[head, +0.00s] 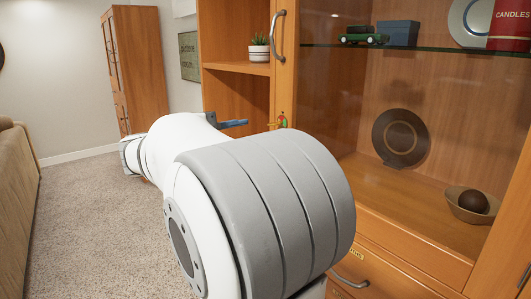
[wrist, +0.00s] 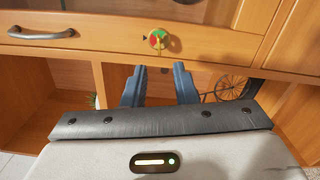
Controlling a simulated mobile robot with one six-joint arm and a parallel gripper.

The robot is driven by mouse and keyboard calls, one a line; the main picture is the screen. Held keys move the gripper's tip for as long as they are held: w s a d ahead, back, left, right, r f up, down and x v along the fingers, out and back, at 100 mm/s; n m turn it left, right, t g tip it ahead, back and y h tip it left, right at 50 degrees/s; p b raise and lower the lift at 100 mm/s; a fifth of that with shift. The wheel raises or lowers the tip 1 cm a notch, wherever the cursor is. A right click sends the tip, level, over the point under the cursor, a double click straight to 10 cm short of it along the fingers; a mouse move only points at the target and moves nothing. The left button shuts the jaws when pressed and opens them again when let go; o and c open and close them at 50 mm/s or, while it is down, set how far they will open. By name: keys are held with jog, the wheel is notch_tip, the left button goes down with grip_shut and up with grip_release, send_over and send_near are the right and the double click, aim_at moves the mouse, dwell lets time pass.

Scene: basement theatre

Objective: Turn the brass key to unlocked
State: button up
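The brass key (wrist: 160,41) sits on a small round red and green dial on the cabinet door's wooden frame, with a dark pointer mark at its left in the wrist view. The key's exact angle is too small to read. In the head view the key and dial (head: 282,120) show small on the door frame, below the door's metal handle (head: 278,36). My gripper (wrist: 160,70) is open, its two blue fingers apart with nothing between them. Its tips stop short of the key and point toward it. In the head view a blue finger (head: 234,123) shows just left of the key.
The door handle also shows in the wrist view (wrist: 41,33). A potted plant (head: 258,50) stands in the open shelf. Carpet at left is clear.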

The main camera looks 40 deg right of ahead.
aim_at(269, 125)
jog(key=d, duration=0.5)
jog(key=s+d, duration=0.1)
jog(key=d, duration=0.1)
jog(key=shift+d+r, duration=0.1)
jog(key=shift+d, duration=0.25)
jog(key=shift+c, duration=0.5)
grip_shut()
